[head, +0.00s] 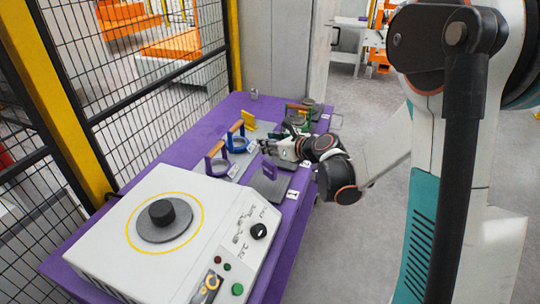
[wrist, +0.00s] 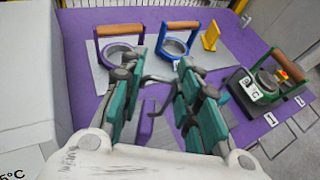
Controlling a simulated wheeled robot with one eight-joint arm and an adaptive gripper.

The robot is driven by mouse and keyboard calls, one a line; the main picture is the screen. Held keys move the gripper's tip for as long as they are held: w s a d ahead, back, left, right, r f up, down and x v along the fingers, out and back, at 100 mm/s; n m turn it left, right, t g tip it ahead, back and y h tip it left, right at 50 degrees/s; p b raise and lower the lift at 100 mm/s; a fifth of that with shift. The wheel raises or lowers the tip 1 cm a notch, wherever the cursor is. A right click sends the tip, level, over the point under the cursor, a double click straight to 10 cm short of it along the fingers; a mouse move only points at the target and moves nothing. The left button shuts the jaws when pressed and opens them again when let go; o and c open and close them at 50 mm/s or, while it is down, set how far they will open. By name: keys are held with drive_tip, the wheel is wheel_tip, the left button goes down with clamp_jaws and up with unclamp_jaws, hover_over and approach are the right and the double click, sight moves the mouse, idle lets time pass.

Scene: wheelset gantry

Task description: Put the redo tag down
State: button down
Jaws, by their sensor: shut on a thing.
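My gripper (head: 265,147) is over the purple table. In the wrist view its green-padded fingers (wrist: 160,72) hide most of what lies in their grip. A small purple upright piece (head: 269,172) shows just below the gripper, at a dark grey plate (head: 272,188). In the wrist view a purple strip (wrist: 145,128) shows between the fingers. It may be the redo tag; I cannot tell whether it hangs from the grip or stands on the plate. A yellow folded tag (head: 248,126) stands apart, farther back.
A purple ring with a wooden handle (wrist: 120,45) and a blue one (wrist: 178,42) stand beyond the fingers. A green-framed device (wrist: 262,85) is to their right. A white heater box (head: 170,235) fills the table's near end. A mesh fence (head: 140,100) runs along the left.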

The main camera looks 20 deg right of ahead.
sight(270, 161)
drive_tip(key=shift+f+b, duration=0.65)
drive_tip(key=shift+f, duration=1.35)
drive_tip(key=c, duration=1.2)
unclamp_jaws()
drive_tip(key=p+v, duration=0.3)
drive_tip(key=v, duration=0.9)
drive_tip(key=shift+a+r, duration=0.1)
drive_tip(key=shift+r, duration=0.15)
